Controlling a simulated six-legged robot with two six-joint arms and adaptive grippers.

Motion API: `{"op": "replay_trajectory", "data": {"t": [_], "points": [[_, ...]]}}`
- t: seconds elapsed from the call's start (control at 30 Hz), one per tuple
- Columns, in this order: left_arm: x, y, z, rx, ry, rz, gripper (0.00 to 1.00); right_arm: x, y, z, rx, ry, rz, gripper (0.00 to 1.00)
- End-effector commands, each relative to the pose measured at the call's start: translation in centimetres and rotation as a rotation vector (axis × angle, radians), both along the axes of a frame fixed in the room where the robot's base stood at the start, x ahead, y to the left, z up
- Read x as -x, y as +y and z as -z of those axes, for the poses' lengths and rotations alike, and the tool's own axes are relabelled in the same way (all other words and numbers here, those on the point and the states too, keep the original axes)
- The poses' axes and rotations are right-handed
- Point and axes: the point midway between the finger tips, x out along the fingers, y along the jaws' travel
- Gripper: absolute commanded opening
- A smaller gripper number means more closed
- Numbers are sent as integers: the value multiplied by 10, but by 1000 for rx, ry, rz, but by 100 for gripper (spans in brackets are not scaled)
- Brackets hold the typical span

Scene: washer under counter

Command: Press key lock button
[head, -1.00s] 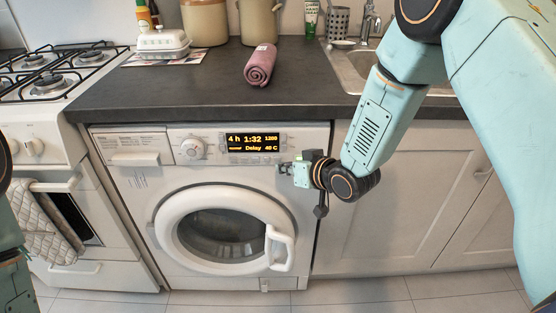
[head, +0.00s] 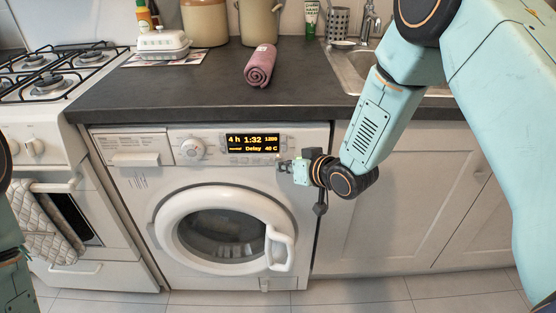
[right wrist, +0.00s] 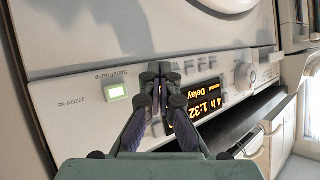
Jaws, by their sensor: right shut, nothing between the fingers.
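The washer's control panel (head: 215,158) has a lit yellow display (head: 253,143) with a row of small buttons (head: 250,160) below it. In the right wrist view, several of these small buttons (right wrist: 201,65) lie beside the display (right wrist: 197,105). A green-lit Start/Pause button (right wrist: 116,92) is near the row's end. Which button is the key lock cannot be read. My right gripper (head: 282,167) is shut and empty at the right end of the panel. In the right wrist view its fingertips (right wrist: 160,68) cover the row's end nearest Start/Pause. Contact cannot be told. My left gripper is out of view.
The round washer door (head: 222,230) is shut below the panel, and a dial (head: 190,149) is left of the display. The dark counter (head: 205,100) overhangs the panel. A rolled towel (head: 260,66) lies on it. A stove (head: 45,150) stands at left.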

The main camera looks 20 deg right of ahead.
Motion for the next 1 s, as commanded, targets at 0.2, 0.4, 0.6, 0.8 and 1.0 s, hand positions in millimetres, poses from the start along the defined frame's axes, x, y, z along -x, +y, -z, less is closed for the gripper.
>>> {"op": "replay_trajectory", "data": {"t": [0.2,0.4,0.6,0.8,1.0], "points": [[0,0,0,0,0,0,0,-1,0,0,-1,-2,2,0],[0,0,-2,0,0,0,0,2,0,-1,-1,-1,2,0],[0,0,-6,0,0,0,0,8,2,-1,-1,0,2,0],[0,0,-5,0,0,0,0,8,2,0,-1,-1,2,0],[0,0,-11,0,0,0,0,20,6,-1,-1,3,1,0]]}}
